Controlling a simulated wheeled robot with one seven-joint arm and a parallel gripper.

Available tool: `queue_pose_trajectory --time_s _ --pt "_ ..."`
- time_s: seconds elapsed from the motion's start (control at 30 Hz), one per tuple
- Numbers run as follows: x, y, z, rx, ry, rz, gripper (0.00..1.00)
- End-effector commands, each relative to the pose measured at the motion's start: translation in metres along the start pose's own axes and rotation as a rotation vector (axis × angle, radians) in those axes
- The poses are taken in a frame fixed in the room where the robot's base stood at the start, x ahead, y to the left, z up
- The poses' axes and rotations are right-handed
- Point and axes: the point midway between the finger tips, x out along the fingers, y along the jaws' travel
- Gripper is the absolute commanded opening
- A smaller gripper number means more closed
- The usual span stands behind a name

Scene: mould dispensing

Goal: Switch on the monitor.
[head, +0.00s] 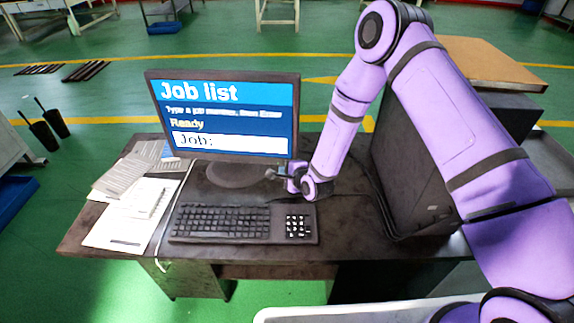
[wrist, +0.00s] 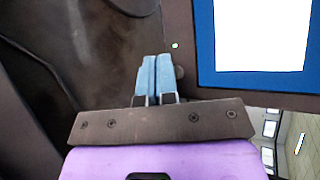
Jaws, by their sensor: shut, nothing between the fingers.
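The monitor (head: 222,157) stands at the back of the desk. Its screen is lit and shows "Job list", "Ready" and an empty "Job:" field. My gripper (head: 273,174) is at the monitor's lower right, just below the bezel. In the wrist view my gripper (wrist: 155,62) has its blue fingers together with nothing between them. The tips are beside the monitor's dark bezel (wrist: 240,101). A small round button (wrist: 180,72) shows just right of the fingers, and a small white light (wrist: 175,45) is lit near it. I cannot tell whether the fingers touch the button.
A keyboard (head: 220,222) with a number pad (head: 298,226) lies on the desk (head: 110,232) in front of the monitor. Papers (head: 125,222) lie at the left. A dark computer case (head: 410,180) stands at the right, close to my arm.

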Motion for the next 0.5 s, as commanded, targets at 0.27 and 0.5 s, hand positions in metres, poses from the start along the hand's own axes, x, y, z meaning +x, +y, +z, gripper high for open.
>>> queue_pose_trajectory --time_s 0.27,0.5 --pt "-0.0038 0.0027 0.0024 0.001 0.001 0.000 0.00" --pt "-0.0063 0.0047 0.0044 0.001 0.001 0.000 0.00"
